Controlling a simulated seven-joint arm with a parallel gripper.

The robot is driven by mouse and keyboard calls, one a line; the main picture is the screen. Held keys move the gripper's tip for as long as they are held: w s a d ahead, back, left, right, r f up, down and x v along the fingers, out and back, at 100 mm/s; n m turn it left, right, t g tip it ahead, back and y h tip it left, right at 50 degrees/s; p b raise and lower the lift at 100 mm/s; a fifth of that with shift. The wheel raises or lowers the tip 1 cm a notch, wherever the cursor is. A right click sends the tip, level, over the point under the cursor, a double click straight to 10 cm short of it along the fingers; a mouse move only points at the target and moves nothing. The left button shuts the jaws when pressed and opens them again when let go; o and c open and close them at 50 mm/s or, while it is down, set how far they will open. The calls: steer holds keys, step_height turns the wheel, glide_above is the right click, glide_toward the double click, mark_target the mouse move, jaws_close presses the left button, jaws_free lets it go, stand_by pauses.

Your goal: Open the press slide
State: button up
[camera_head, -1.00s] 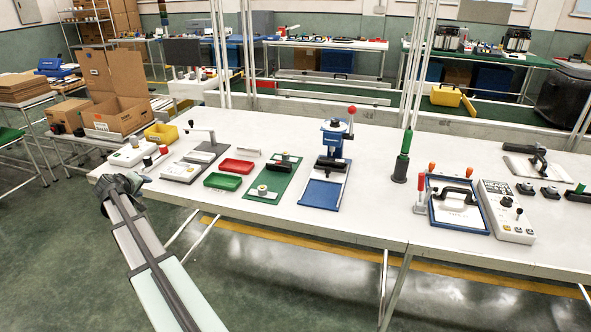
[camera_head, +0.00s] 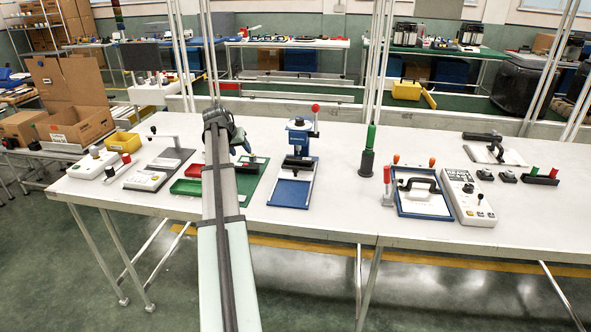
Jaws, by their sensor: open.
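A blue press (camera_head: 298,130) with a red-knobbed lever stands near the middle of the white table. In front of it lies a slide with a black handle bar (camera_head: 298,162) and a flat blue plate (camera_head: 290,192) reaching toward the table's front. I cannot tell how far the slide is drawn out. My gripper (camera_head: 241,146) is to the left of the press, apart from it, in front of or above the green board. It is open and looks empty; my arm hides part of the fingers and the table behind.
Left of the press are a green board (camera_head: 255,178), a green tray (camera_head: 186,187) and a grey plate with a lever (camera_head: 165,165). To the right stand a green-topped post (camera_head: 367,150), a blue-framed panel with handle (camera_head: 422,205) and a control box (camera_head: 467,197). The table's front strip is clear.

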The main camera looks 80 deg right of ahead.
mark_target(295, 167)
steer(key=s+d+r+m+y, duration=0.2)
steer(key=s+m, duration=0.2)
steer(key=s, duration=1.4)
steer(key=x, duration=1.3)
steer(key=shift+f, duration=0.3)
steer(key=shift+c, duration=0.5)
jaws_close()
